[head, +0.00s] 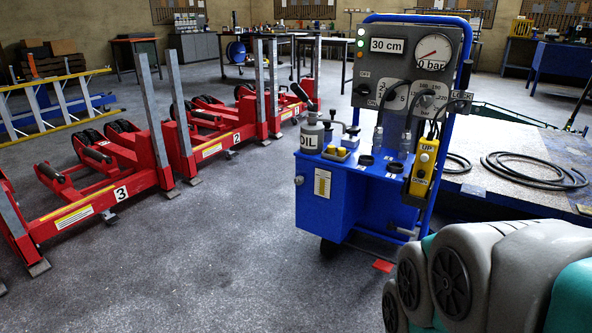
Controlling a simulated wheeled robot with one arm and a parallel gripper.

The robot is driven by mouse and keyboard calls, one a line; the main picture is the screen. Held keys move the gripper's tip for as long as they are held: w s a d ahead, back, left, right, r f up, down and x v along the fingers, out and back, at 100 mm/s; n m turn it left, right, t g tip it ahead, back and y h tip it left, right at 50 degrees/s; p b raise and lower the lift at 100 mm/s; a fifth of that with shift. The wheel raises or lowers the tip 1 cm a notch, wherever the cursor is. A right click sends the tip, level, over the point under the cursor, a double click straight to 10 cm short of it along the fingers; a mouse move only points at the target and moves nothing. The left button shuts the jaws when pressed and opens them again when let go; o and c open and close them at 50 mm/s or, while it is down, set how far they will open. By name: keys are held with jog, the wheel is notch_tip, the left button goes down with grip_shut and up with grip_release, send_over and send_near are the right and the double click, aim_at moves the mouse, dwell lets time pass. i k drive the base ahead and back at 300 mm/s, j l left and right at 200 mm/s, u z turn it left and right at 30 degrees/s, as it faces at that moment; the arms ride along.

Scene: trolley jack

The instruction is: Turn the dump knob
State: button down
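The blue hydraulic cart (340,225) stands right of centre, with a grey control panel (400,65) upright on its frame. The panel carries a "30 cm" display, a round gauge (433,52) reading "0 bar", green lamps, and selector knobs, one at the right (427,101). A small round grey knob (299,180) sits on the tank's left side. No label reading "dump" is legible, so I cannot tell which knob is the dump knob. My grey and teal arm (465,270) fills the lower right; my gripper is not in view.
A yellow UP/DOWN pendant (424,168) hangs at the cart's right, and an oil can (311,132) stands on its top. Red jack stands (150,160) line the left. A platform with coiled hose (535,170) lies behind right. The floor left of the cart is clear.

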aim_at(350, 130)
jog(key=i+l, duration=0.15)
jog(key=i, duration=0.3)
jog(key=i+l, duration=0.15)
jog(key=i, duration=0.3)
jog(key=i+l, duration=0.15)
jog(key=i, duration=0.3)
